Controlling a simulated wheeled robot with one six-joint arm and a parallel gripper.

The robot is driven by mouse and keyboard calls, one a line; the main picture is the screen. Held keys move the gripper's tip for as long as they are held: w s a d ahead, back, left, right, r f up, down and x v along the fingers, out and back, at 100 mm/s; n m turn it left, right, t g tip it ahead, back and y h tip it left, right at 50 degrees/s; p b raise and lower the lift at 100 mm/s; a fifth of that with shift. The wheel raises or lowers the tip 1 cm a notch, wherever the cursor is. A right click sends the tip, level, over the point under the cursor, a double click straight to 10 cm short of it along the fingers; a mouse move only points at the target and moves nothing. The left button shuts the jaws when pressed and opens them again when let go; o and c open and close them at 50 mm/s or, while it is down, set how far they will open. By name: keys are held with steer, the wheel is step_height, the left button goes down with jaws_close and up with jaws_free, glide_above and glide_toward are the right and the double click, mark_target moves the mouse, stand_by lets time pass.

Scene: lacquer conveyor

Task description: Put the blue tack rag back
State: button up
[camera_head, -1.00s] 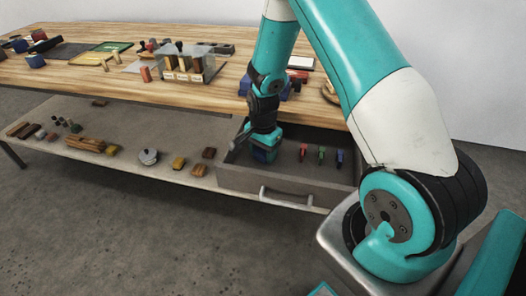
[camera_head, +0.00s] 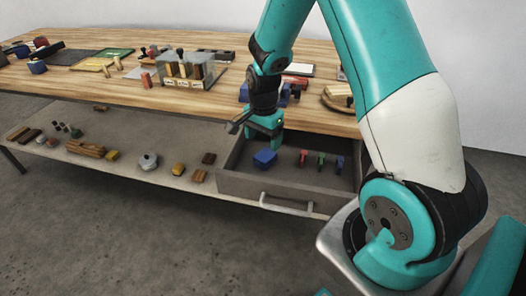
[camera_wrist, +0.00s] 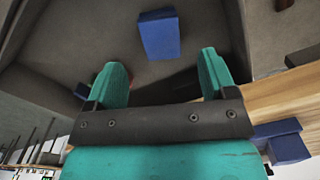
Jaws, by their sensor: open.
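The blue tack rag (camera_head: 265,158) appears as a blue block lying on the floor of the open drawer (camera_head: 240,187), in its left part. In the wrist view the blue block (camera_wrist: 160,36) lies beyond the fingertips, apart from them. My gripper (camera_head: 264,133) is open and empty above the block, near the back of the drawer. Its two teal fingers (camera_wrist: 163,75) stand wide apart in the wrist view.
A red, a green and a blue small item (camera_head: 320,159) stand in the drawer's right part. The wooden tabletop (camera_head: 120,80) overhangs behind, with blue items (camera_head: 284,95) near its edge. The lower shelf (camera_head: 130,170) holds several small blocks.

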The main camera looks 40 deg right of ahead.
mark_target(262, 158)
steer(key=s+a+r+n+y, duration=0.1)
steer(key=s+a+r+n, duration=0.25)
steer(key=a+r, duration=0.3)
steer(key=s+a+r+n+y, duration=0.1)
steer(key=s+a+r+n, duration=0.1)
steer(key=a+r+n, duration=0.4)
steer(key=s+a+r+n+y, duration=0.1)
steer(key=s+a+r+n, duration=0.3)
steer(key=s+n, duration=0.2)
steer(key=s+a+r+n+y, duration=0.1)
steer(key=s+a+r+n, duration=0.3)
steer(key=s, duration=0.6)
steer(key=a+n, duration=0.1)
steer(key=n, duration=0.1)
steer(key=shift+s+a+r+n, duration=0.2)
steer(key=shift+s+a+n, duration=0.05)
steer(key=shift+s+n, duration=0.1)
